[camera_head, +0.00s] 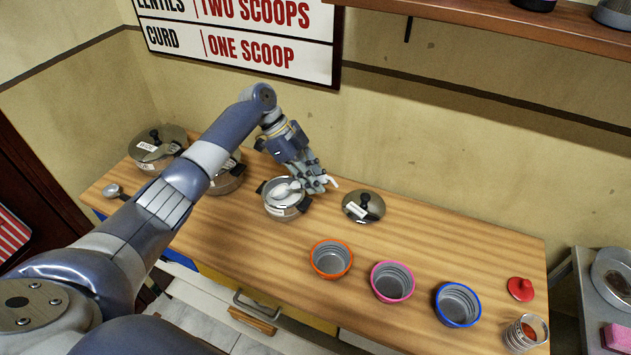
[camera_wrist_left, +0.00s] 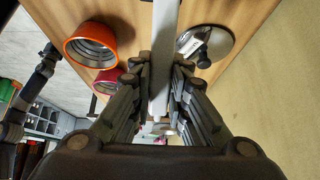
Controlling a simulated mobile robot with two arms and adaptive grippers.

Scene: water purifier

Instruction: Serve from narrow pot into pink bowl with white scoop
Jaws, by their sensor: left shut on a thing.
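My left gripper (camera_head: 318,184) is shut on the white scoop (camera_head: 333,182), just above the right side of the narrow pot (camera_head: 287,213). The scoop's pale handle runs between the fingers in the left wrist view (camera_wrist_left: 163,60). Its rounded head is over or in the pot's open mouth; I cannot tell whether it touches the contents. The pot is a small steel one with dark side handles and pale contents. The pink bowl (camera_head: 392,282) stands to the right and nearer, between two other bowls, its grey inside looking empty. In the wrist view the pink bowl (camera_wrist_left: 106,82) is partly hidden by the fingers.
An orange bowl (camera_head: 331,259) and a blue bowl (camera_head: 457,305) flank the pink one. A steel lid (camera_head: 363,207) lies right of the pot. Lidded pots stand left, partly behind my arm. A red lid (camera_head: 520,289) and glass jar (camera_head: 525,333) are at the right end.

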